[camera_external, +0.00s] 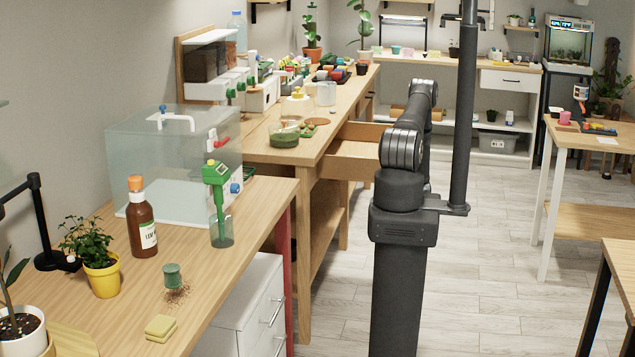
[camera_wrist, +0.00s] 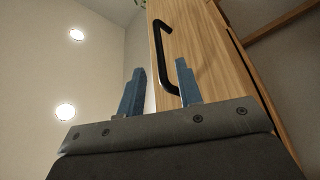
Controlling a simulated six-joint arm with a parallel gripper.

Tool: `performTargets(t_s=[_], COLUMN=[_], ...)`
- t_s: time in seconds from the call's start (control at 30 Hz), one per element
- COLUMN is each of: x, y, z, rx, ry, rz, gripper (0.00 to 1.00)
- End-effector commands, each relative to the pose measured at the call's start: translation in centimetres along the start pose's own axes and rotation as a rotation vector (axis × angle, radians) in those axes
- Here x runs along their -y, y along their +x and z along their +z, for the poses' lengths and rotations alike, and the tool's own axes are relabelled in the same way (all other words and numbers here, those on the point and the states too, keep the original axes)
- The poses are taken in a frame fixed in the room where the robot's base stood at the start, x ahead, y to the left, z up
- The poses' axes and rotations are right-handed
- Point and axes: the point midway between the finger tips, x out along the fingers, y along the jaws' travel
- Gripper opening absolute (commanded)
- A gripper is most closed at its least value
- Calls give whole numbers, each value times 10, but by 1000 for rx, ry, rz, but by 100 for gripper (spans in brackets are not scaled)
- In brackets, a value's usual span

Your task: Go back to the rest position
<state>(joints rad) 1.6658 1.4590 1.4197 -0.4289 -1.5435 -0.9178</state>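My gripper (camera_wrist: 160,67) shows in the wrist view with its two blue fingers spread apart and nothing between them. Beyond the fingers is a wooden panel with a black bar handle (camera_wrist: 163,55); the handle shows partly behind the right finger, and I cannot tell how far off it is. In the external view my arm is folded above its black column, and the gripper itself is hidden or cannot be made out.
An open wooden drawer (camera_external: 352,158) juts from the long bench (camera_external: 345,103) close to my arm's left. The near left table (camera_external: 215,285) holds a brown bottle (camera_external: 141,222), a potted plant (camera_external: 102,272) and a yellow sponge (camera_external: 160,328). Floor (camera_external: 490,250) to the right is clear.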

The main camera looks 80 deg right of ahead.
Motion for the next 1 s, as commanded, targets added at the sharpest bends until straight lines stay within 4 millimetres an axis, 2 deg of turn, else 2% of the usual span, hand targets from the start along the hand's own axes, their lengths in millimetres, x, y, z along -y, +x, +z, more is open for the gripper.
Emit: performTargets(t_s=[0.03,0.2,0.4,0.8,1.0], x=[0,0,0,1,1], y=[11,40,62,68,61], z=[-1,-1,0,-1,0], rx=[-3,-2,0,0,2], ry=[-1,0,1,1,1], rz=[1,1,0,0,-2], gripper=[33,33,33,33,33])
